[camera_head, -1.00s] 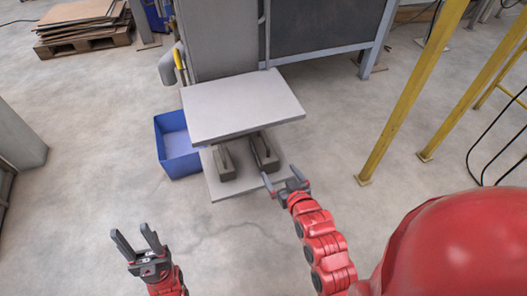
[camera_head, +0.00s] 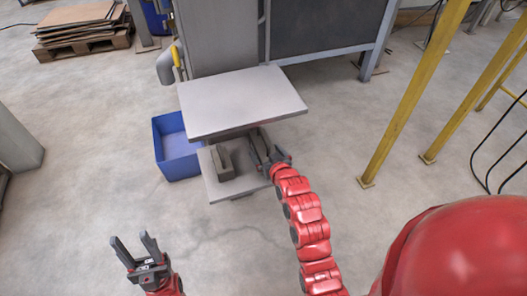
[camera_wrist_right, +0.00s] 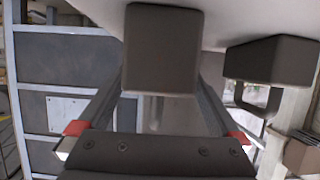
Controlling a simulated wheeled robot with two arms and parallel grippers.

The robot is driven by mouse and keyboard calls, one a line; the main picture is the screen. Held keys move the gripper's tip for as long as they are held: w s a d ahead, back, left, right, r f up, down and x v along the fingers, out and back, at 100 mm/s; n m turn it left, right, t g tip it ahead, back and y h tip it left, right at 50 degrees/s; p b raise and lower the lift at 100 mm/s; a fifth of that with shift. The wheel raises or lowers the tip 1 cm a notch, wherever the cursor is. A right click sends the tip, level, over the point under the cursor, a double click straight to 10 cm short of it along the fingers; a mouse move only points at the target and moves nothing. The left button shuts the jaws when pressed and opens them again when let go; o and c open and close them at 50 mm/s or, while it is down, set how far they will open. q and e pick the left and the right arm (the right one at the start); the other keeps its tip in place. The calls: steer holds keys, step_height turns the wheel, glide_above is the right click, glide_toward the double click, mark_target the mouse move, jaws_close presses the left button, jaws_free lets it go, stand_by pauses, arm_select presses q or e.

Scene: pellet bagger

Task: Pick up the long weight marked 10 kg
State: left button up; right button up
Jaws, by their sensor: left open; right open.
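Two long dark grey weights lie on the lower shelf (camera_head: 226,188), under the upper plate. The left weight (camera_head: 221,160) has a raised handle; it also shows in the right wrist view (camera_wrist_right: 272,60). The right weight is mostly hidden by my gripper and the plate in the head view, but its end face (camera_wrist_right: 163,50) fills the top middle of the right wrist view. No marking is readable on either. My right gripper (camera_head: 260,147) is open, its fingers on either side of the right weight; contact cannot be told. My left gripper (camera_head: 132,240) is open and empty above the floor.
The light grey upper plate (camera_head: 243,102) overhangs the shelf closely. A blue bin (camera_head: 160,160) stands to its left. Yellow posts (camera_head: 413,100) stand at the right. The floor in front is clear.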

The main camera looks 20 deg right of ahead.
mark_target(264, 148)
steer(key=x, duration=0.3)
steer(key=shift+w+d+f, duration=0.1)
steer(key=shift+w, duration=0.2)
jaws_close()
